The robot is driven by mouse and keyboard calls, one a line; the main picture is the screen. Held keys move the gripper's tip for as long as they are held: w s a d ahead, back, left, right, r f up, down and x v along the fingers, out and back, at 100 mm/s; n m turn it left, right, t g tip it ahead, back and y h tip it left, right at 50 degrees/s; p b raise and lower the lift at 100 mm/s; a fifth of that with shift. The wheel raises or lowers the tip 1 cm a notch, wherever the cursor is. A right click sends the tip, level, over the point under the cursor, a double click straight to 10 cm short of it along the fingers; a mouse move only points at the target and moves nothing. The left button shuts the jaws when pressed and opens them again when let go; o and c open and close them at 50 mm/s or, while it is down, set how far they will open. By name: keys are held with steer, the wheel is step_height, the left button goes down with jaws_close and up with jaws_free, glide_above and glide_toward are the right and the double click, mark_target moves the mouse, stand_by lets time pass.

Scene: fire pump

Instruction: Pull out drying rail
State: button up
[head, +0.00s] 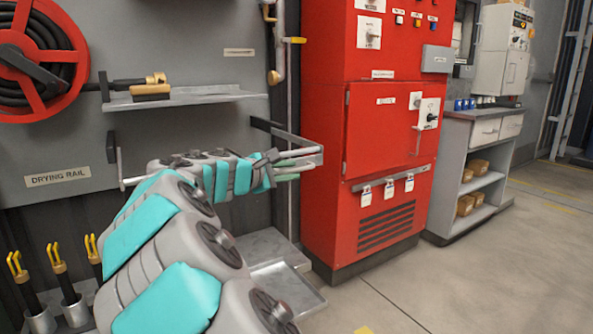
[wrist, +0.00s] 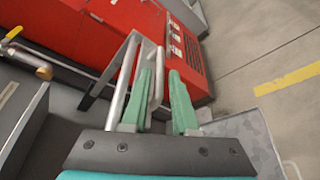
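The drying rail (head: 296,137) is a pale metal bar frame on the grey wall, right of its "DRYING RAIL" label (head: 58,177). Its right end shows beyond my gripper; my arm hides much of its middle. My gripper (head: 288,169) is at this right end, its green fingers pointing right. In the wrist view, my gripper (wrist: 165,100) has its fingers apart. A thin bar of the rail (wrist: 156,82) lies between them, nearer the left finger; I cannot tell if they touch. A wider bar (wrist: 124,82) runs outside the left finger.
A red cabinet (head: 365,120) stands just right of the rail. A shelf with a brass nozzle (head: 185,97) is above, and a red hose reel (head: 40,55) is at upper left. A low metal tray (head: 290,285) is below. Open floor (head: 450,285) lies to the right.

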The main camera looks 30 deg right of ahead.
steer(key=shift+v, duration=2)
